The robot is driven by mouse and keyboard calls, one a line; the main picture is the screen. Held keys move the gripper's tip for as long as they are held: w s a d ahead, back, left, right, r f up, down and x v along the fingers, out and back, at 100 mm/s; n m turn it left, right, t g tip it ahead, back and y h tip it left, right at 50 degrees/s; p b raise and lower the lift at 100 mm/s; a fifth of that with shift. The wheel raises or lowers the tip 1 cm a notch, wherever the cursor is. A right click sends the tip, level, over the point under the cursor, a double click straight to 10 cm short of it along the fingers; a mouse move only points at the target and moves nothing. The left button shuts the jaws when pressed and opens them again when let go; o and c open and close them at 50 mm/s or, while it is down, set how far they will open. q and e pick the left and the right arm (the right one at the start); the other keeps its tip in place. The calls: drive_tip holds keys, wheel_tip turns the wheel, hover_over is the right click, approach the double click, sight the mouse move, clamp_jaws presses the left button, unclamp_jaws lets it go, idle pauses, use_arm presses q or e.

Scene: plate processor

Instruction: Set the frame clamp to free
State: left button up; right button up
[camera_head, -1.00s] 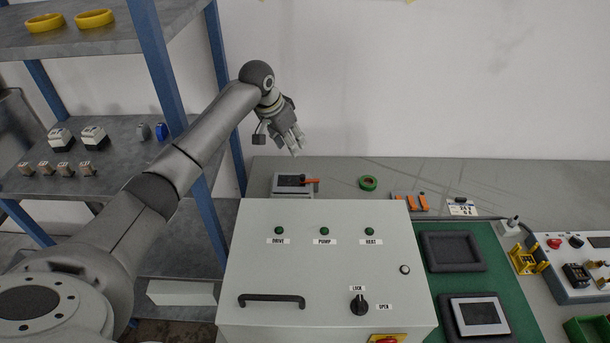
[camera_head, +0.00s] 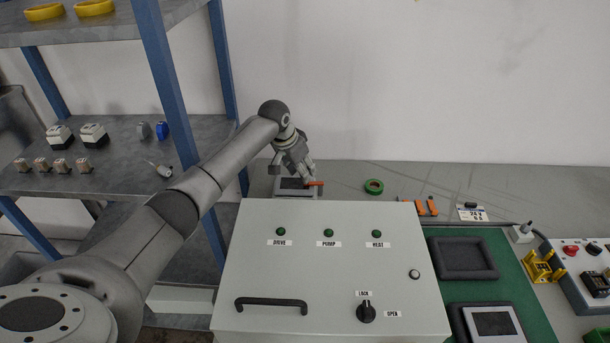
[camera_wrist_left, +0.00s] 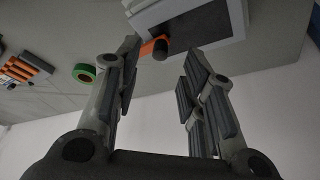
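A grey frame clamp (camera_head: 284,192) with a dark plate on top stands on the grey bench behind the cabinet. Its orange lever (camera_head: 316,184) sticks out to the right. My left gripper (camera_head: 308,175) is above the clamp's right side, close to the lever, and partly hides it. In the left wrist view the left gripper (camera_wrist_left: 163,60) is open. The orange lever (camera_wrist_left: 147,46), with a dark knob (camera_wrist_left: 160,50), shows between its fingertips. I cannot tell whether the fingers touch it. The clamp body (camera_wrist_left: 230,12) lies just beyond. My right gripper is not in view.
A grey cabinet (camera_head: 330,270) with a black handle and knob stands in front of the clamp. A green tape ring (camera_head: 373,186) and orange-handled parts (camera_head: 426,207) lie to the right. A shelf rack with blue posts (camera_head: 168,85) stands at the left, near my left arm.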

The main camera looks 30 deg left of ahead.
sight(314, 181)
use_arm(q)
drive_tip(key=shift+x, duration=2.1)
clamp_jaws()
